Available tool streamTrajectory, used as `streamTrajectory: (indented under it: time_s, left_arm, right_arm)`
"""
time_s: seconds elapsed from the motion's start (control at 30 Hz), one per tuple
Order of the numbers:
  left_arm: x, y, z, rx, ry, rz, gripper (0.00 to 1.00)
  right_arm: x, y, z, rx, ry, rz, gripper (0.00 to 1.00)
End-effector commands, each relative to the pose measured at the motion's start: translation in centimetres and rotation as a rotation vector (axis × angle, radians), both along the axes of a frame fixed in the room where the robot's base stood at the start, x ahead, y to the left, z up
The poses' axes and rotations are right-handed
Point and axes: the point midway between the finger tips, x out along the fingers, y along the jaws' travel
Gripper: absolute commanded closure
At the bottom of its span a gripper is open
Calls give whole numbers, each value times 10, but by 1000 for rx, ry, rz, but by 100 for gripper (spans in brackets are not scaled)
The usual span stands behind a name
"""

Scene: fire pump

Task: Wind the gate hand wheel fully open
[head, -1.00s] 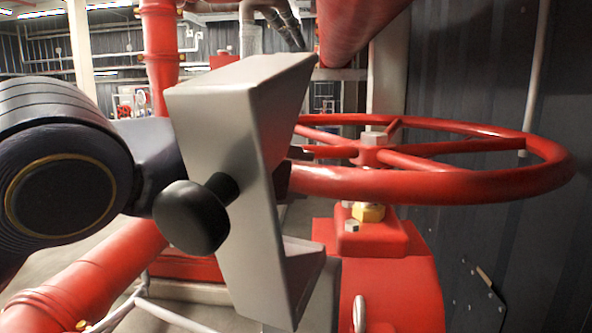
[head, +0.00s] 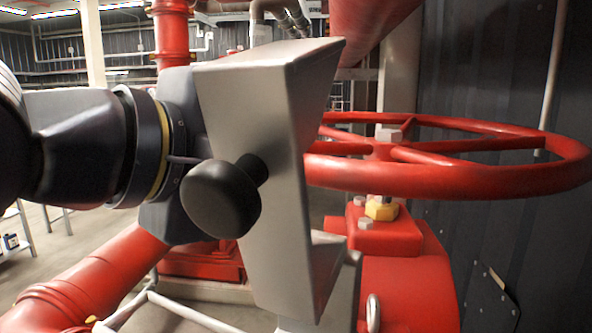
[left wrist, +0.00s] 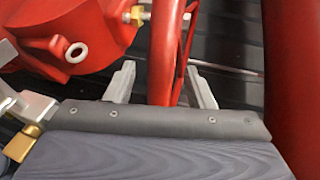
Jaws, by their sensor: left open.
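The red gate hand wheel (head: 450,182) lies roughly flat at the right in the head view, with a hub nut at its centre. In the left wrist view a red bar (left wrist: 164,50), which looks like its rim, passes between my left gripper's (left wrist: 162,86) two grey fingers. The gripper is open, with a finger on each side of the bar; a gap shows by the right finger. My right gripper is not in view.
The grey bracket (head: 265,240) with a black knob (head: 221,199) stands in front of the wheel's left side. The red valve body (head: 400,285) is below the wheel. A dark ribbed wall (head: 500,60) stands close behind on the right. A red pipe (head: 90,285) runs at lower left.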

Motion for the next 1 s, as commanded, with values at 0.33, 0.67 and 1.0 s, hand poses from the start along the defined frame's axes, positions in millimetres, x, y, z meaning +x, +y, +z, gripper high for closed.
streamTrajectory:
  time_s: [0.33,0.67,1.0]
  left_arm:
    - [-23,16,8,0,2,-1,51]
    - [-22,16,7,0,2,-1,51]
    - [-1,64,-25,-14,-78,172,51]
  right_arm:
    - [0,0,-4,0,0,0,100]
    - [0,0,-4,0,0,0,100]
    - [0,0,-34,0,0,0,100]
